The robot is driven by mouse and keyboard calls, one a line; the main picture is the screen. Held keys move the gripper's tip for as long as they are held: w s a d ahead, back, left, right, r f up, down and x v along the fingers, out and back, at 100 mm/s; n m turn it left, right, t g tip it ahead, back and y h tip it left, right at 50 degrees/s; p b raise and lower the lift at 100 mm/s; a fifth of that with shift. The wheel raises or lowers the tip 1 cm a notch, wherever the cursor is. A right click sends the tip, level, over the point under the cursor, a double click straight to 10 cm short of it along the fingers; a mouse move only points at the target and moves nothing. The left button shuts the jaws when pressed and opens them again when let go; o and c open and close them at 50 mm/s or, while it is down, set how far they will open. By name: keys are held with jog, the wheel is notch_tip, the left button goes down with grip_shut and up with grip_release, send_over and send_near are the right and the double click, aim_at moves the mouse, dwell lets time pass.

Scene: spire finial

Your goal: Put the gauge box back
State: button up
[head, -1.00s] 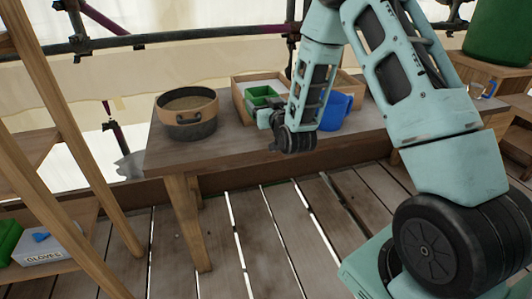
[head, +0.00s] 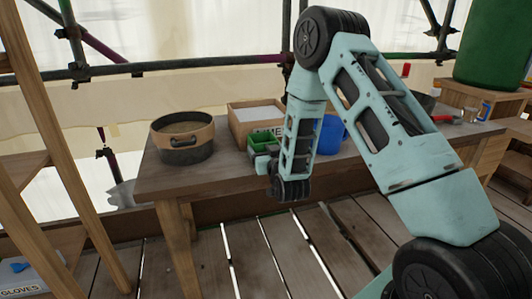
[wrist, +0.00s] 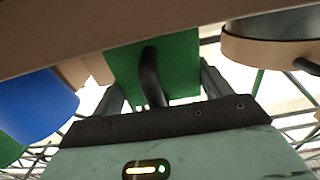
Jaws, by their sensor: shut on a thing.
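My gripper (head: 264,158) is shut on a green box, which I take to be the gauge box (head: 266,141). In the head view the box shows just in front of a wooden crate marked with letters like "LIME", over the front part of the workbench. In the wrist view the green box (wrist: 185,65) sits between the two fingers, with a dark curved part (wrist: 150,78) in front of it. I cannot tell whether the box touches the bench top. My arm hides part of the scene to its right.
The wooden crate (head: 243,117) stands on the workbench (head: 220,178). A round pot with a dark handle (head: 182,138) is left of it, and a blue container (head: 329,134) right. A white box marked GLOVES (head: 28,280) is low at left. A green barrel (head: 490,45) stands far right.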

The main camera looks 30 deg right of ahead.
jog(key=shift+f, duration=0.25)
jog(key=shift+f, duration=0.15)
jog(key=o, duration=1.1)
jog(key=shift+c, duration=0.2)
jog(key=shift+r, duration=0.2)
